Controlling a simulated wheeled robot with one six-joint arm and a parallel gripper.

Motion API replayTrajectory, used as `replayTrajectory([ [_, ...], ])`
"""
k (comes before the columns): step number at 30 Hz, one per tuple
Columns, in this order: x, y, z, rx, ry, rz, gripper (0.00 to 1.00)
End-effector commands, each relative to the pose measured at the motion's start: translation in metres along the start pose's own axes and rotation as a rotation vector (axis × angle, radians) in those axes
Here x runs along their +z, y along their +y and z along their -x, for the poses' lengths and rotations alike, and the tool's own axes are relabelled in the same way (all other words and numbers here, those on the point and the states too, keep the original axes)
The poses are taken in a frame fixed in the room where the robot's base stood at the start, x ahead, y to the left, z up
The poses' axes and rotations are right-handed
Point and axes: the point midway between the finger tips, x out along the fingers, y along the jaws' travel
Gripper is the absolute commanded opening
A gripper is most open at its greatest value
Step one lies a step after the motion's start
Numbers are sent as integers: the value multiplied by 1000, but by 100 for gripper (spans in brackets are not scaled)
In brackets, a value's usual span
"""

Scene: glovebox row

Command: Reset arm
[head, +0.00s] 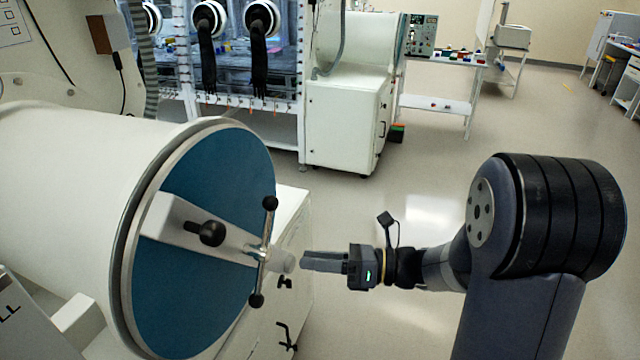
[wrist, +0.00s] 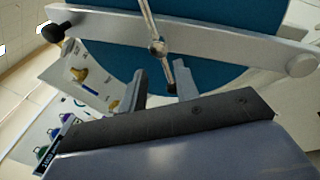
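My gripper (head: 304,261) reaches left toward a round blue airlock door (head: 200,285) on a white cylinder (head: 75,180). In the wrist view, its two fingers (wrist: 160,88) stand apart with nothing clamped between them. The door's metal T-bar handle (head: 264,252) with black ball ends is just left of the fingertips in the head view. The handle's bar (wrist: 158,45) also shows in the wrist view beyond the fingers, and one end lines up with the gap. A small space seems to separate the fingertips from the handle hub. The door appears closed against the cylinder.
A pale bar (head: 185,225) with a black knob (head: 211,233) crosses the door. A white cabinet (head: 290,225) stands below. A glovebox with black gloves (head: 207,60) and another white cabinet (head: 345,120) stand behind. The floor (head: 420,160) beyond my arm is clear.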

Motion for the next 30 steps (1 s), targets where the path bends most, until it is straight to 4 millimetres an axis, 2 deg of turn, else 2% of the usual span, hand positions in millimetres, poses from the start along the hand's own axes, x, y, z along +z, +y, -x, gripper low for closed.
replayTrajectory([
  [18,1,2,-89,3,3,0,30],
  [24,0,1,-102,1,1,1,30],
  [30,0,0,-101,-3,5,27,30],
])
